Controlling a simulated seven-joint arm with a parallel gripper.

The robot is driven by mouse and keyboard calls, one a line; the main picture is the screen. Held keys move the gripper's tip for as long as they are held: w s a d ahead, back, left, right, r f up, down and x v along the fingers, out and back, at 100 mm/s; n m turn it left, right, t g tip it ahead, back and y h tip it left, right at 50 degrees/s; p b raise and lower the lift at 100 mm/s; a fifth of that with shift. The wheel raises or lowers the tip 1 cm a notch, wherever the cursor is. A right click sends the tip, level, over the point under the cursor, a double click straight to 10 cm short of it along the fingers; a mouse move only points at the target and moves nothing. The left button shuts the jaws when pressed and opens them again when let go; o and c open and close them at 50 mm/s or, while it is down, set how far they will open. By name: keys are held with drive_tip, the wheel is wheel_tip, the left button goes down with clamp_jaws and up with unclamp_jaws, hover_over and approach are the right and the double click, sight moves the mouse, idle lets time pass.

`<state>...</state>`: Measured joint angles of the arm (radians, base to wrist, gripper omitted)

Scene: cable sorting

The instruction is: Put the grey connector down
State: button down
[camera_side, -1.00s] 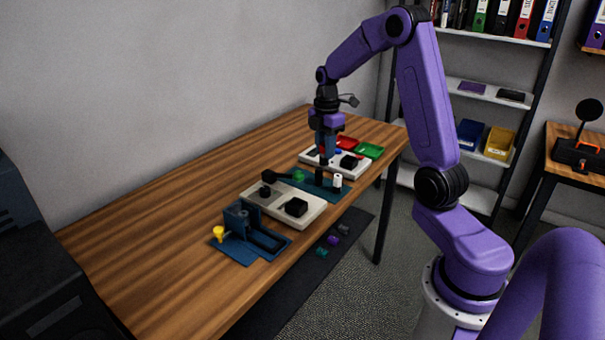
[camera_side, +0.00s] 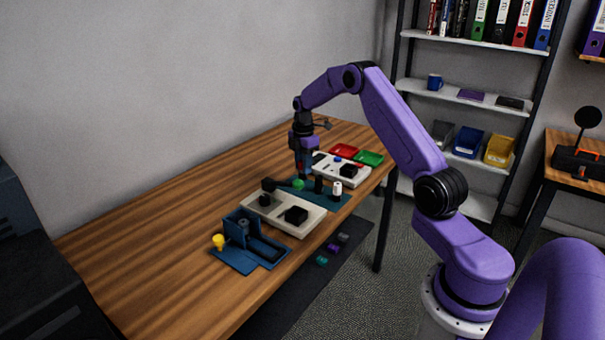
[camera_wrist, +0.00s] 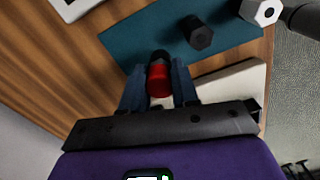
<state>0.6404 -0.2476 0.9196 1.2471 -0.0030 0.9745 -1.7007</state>
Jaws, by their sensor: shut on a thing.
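My gripper (camera_side: 306,176) points down over the teal mat (camera_side: 332,197), beside a green piece (camera_side: 298,184). In the wrist view its two blue fingers are closed on a red piece with a dark end (camera_wrist: 160,78). No grey connector can be made out clearly in the jaws; the held piece looks red and dark. I cannot tell whether its lower end touches anything. A dark hexagonal post (camera_wrist: 198,33) stands on the mat, right of the held piece in the wrist view. A small grey piece (camera_side: 343,238) lies on the dark floor mat.
A white post (camera_side: 337,191) stands near the table's right edge. A beige block with black knobs (camera_side: 283,212) and a blue fixture (camera_side: 242,245) are nearer the camera. A white panel (camera_side: 345,172), red tray (camera_side: 344,149) and green tray (camera_side: 369,158) lie behind. The left table is clear.

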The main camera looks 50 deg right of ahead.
drive_tip(key=shift+w+d+f, duration=0.15)
drive_tip(key=shift+w+f, duration=0.1)
drive_tip(key=shift+f, duration=1.6)
drive_tip(key=shift+f, duration=0.1)
drive_tip(key=c, duration=0.8)
unclamp_jaws()
drive_tip(key=shift+c, duration=0.2)
